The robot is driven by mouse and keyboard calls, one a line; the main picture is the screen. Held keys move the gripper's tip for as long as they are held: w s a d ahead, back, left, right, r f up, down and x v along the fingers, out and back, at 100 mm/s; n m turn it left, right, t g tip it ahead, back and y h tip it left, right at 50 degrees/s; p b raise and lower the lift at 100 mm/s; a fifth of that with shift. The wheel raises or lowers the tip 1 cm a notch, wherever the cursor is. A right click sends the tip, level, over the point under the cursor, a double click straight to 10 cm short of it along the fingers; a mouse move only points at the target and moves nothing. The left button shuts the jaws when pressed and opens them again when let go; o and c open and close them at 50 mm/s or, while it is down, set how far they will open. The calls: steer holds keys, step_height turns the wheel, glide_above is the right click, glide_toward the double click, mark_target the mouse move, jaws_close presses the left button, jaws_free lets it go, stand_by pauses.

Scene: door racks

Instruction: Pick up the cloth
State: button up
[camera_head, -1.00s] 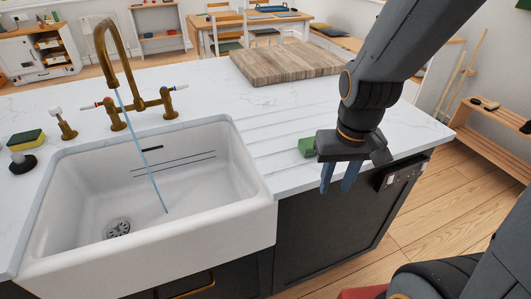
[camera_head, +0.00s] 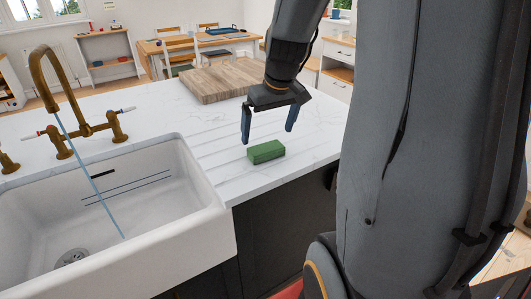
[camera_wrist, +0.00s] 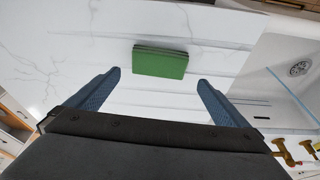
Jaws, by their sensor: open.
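The cloth looks like a small green folded block (camera_head: 266,151). It lies on the white countertop to the right of the sink, near the front edge. My gripper (camera_head: 270,134) is open and empty, with its two blue fingers pointing down just above and behind the cloth in the head view. In the wrist view the cloth (camera_wrist: 160,62) lies beyond the fingertips and between their lines, with the open gripper (camera_wrist: 158,86) apart from it.
A white sink (camera_head: 200,232) with a brass tap (camera_head: 45,80) and running water stands at the left. A wooden board (camera_head: 215,82) lies behind the gripper. The grooved counter around the cloth is clear.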

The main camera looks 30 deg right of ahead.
mark_target(267, 148)
steer(key=x, duration=0.2)
steer(key=p+x, duration=0.1)
steer(key=x, duration=0.1)
steer(key=s+x, duration=0.1)
steer(key=x, duration=0.1)
steer(key=shift+d+f, duration=0.1)
steer(key=shift+f, duration=0.1)
steer(key=shift+w+f, duration=0.25)
steer(key=shift+f, duration=0.2)
steer(key=shift+c, duration=0.4)
steer(key=c, duration=0.9)
steer(key=shift+o, duration=0.2)
step_height(267, 148, up, 10)
steer(key=shift+b, duration=0.45)
